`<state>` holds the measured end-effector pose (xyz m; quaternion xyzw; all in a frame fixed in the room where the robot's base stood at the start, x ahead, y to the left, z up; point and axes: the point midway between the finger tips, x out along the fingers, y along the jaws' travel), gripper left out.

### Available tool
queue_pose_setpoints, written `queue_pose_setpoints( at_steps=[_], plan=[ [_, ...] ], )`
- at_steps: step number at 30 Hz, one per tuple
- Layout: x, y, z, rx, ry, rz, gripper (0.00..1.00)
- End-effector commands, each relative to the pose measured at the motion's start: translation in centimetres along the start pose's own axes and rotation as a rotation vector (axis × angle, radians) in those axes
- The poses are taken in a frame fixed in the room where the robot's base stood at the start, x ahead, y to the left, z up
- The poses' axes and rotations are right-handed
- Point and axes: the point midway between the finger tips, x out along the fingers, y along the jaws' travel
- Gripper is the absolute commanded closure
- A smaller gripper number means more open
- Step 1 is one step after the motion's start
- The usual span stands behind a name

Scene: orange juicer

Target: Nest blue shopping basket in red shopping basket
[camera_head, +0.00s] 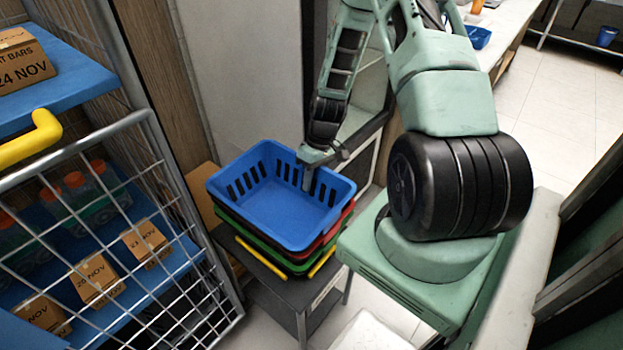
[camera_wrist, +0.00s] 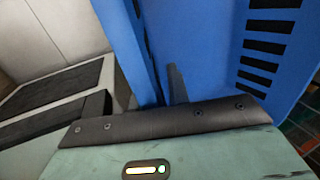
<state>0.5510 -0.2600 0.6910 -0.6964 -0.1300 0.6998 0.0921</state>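The blue shopping basket (camera_head: 255,205) is on top of a stack on a small dark table, roughly level, with its lower part inside or close above the red shopping basket. Only a strip of the red basket (camera_head: 346,216) shows, below the blue one at the right. My gripper (camera_head: 309,178) points down at the blue basket's back right rim. In the wrist view, the blue basket's wall (camera_wrist: 122,35) runs down beside a dark finger (camera_wrist: 176,84), which is on the basket's inner side. Whether the fingers are closed on the wall is unclear.
A green basket (camera_head: 262,248) with yellow handles lies under the red one. The dark table (camera_head: 285,290) holds the stack. A wire-fronted shelf unit (camera_head: 140,225) with boxes and bottles stands close at the left. A pale counter (camera_head: 505,28) is at the back right, with open floor beyond.

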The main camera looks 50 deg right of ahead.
Motion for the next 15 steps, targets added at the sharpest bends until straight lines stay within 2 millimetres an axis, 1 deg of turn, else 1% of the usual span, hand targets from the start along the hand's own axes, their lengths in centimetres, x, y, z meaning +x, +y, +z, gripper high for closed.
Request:
queue_pose_setpoints(
  at_steps=[1,2,5,7,11,15],
  plan=[
    [0.9,0.7,0.5,0.013,-0.003,0.008,0.64],
    [0.9,0.7,0.5,0.013,-0.003,0.009,0.65],
    [0.5,0.8,0.4,0.012,-0.002,0.009,0.65],
    [-0.2,0.8,0.4,0.012,0.000,0.010,0.63],
    [-2.7,0.7,0.3,0.010,0.003,0.011,0.63],
    [-6.2,0.5,0.2,0.007,0.006,0.012,0.63]
  ],
)
